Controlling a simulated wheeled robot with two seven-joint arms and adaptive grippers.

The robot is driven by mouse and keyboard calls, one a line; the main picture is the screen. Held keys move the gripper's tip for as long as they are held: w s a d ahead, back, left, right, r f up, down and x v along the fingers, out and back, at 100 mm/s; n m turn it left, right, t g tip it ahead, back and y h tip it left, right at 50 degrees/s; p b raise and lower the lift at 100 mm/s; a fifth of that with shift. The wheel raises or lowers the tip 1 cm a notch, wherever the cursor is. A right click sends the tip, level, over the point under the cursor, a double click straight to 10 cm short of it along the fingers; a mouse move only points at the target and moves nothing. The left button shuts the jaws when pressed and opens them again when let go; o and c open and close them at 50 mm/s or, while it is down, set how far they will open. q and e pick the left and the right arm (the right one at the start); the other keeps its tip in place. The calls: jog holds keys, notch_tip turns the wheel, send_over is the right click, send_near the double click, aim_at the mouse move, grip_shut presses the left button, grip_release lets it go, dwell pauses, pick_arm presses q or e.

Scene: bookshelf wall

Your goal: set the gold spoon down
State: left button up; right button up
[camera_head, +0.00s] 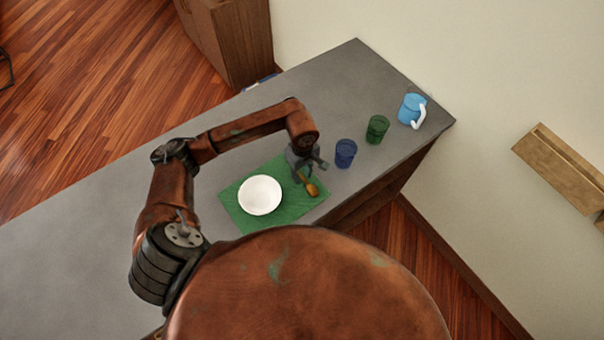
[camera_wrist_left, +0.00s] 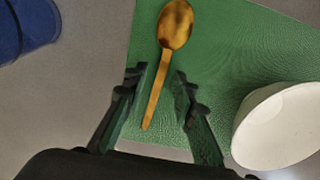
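The gold spoon (camera_head: 312,189) lies on the green placemat (camera_head: 237,212), to the right of the white bowl (camera_head: 260,195). In the left wrist view the spoon (camera_wrist_left: 175,27) has its bowl pointing away from me and its handle between my fingers. My left gripper (camera_head: 311,172) is over the right part of the mat. Its fingers, also in the left wrist view (camera_wrist_left: 161,82), are apart, with a gap on both sides of the handle. The bowl (camera_wrist_left: 282,125) is to the right there, on the mat (camera_wrist_left: 240,50). My right gripper is out of view.
A dark blue cup (camera_head: 345,153), a green cup (camera_head: 377,129) and a light blue mug (camera_head: 409,108) with a white handle stand in a row on the grey counter (camera_head: 330,85). The blue cup (camera_wrist_left: 32,25) shows in the wrist view. The counter left of the mat is clear.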

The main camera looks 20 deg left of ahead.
aim_at(302, 177)
pick_arm(q)
jog(key=shift+r, duration=0.25)
notch_tip(302, 177, up, 12)
jog(key=b, duration=0.2)
